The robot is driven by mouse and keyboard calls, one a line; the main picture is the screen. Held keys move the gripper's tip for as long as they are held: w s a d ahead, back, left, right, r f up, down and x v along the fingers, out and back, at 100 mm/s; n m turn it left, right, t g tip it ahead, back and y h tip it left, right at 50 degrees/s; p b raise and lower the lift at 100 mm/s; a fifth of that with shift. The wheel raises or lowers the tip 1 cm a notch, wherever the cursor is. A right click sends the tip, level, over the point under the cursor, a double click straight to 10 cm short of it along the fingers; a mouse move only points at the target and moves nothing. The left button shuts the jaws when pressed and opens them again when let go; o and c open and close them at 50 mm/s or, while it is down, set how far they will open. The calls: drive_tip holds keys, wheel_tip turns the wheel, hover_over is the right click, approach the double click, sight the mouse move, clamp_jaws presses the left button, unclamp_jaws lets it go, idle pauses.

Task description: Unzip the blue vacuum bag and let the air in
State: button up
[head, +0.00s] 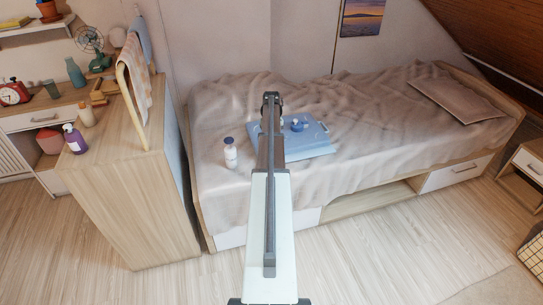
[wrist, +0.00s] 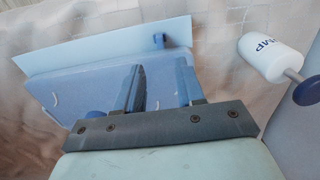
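The blue vacuum bag (head: 310,148) lies flat on the bed, with a round blue knob (head: 297,125) on its top. In the wrist view the bag (wrist: 85,85) lies beyond my gripper (wrist: 161,72), with a paler strip (wrist: 105,45) along its far edge. A small dark blue tab (wrist: 158,41), perhaps the zip slider, sits near the right end of that strip. My gripper's fingers are apart with nothing between them, over the bag's right part. In the head view my gripper (head: 271,98) and arm hide the bag's left part. I cannot tell the height above it.
A wooden cabinet (head: 150,200) stands left of the bed. The bed's right side is clear up to a pillow (head: 456,100).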

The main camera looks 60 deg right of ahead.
wheel_tip(320, 180, down, 10)
drive_tip(key=shift+f, duration=0.1)
idle(0.4)
drive_tip(key=shift+c, duration=0.2)
clamp_jaws()
idle(1.2)
